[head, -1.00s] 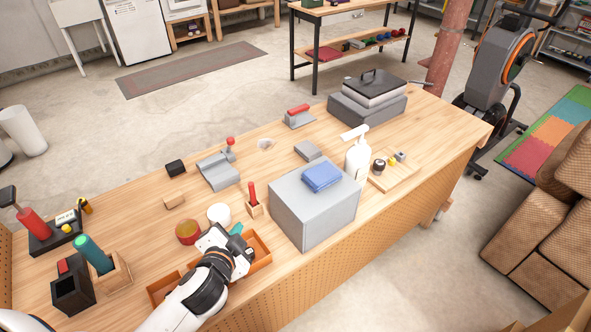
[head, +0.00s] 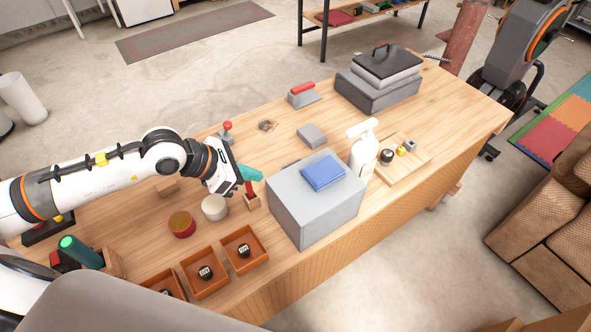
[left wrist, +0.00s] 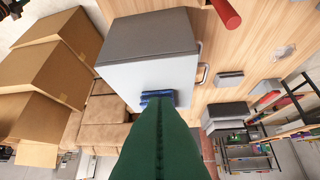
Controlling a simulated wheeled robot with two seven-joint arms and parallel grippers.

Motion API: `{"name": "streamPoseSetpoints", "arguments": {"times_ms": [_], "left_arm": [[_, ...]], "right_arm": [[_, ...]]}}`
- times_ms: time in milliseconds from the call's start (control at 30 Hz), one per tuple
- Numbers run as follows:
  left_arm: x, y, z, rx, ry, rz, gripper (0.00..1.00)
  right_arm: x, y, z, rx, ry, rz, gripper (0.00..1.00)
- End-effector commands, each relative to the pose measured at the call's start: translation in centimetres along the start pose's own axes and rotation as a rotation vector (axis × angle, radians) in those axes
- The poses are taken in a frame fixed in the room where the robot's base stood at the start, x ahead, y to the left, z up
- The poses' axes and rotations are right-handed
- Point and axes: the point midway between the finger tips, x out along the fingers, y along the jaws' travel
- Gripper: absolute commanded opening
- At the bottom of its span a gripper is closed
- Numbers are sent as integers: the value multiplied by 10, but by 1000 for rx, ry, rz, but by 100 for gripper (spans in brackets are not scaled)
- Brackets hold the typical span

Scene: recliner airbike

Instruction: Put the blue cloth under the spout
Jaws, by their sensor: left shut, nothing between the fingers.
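The blue cloth (head: 322,172) lies folded on top of the large grey box (head: 310,215). It also shows small in the left wrist view (left wrist: 158,96), partly hidden behind my green fingers. The white pump bottle (head: 363,158) stands just right of the box, and its spout (head: 358,129) points left at the top, beyond the cloth. My left gripper (head: 260,175) is shut and empty, its teal fingers pointing toward the box, left of the cloth and apart from it.
Orange trays (head: 263,259) holding dark round items and a white cup (head: 214,207) are in front. A wooden board (head: 408,165) with small items lies right of the bottle.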

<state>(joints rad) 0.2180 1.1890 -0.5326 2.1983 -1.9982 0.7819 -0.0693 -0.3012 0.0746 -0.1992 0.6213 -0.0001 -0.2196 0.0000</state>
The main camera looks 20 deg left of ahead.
Motion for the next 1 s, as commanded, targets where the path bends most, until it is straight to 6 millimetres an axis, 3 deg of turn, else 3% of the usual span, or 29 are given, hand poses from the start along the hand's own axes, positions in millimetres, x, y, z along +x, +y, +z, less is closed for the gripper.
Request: {"name": "streamPoseSetpoints", "arguments": {"times_ms": [433, 633, 1000], "left_arm": [[88, 2, -7, -3, 5, 4, 0], [106, 1, -27, -2, 5, 3, 0], [114, 1, -30, -2, 3, 3, 0]], "right_arm": [[-34, -2, 0, -1, 5, -2, 36], [-47, -5, 4, -3, 2, -5, 36], [-49, -6, 4, -4, 2, -7, 36]]}}
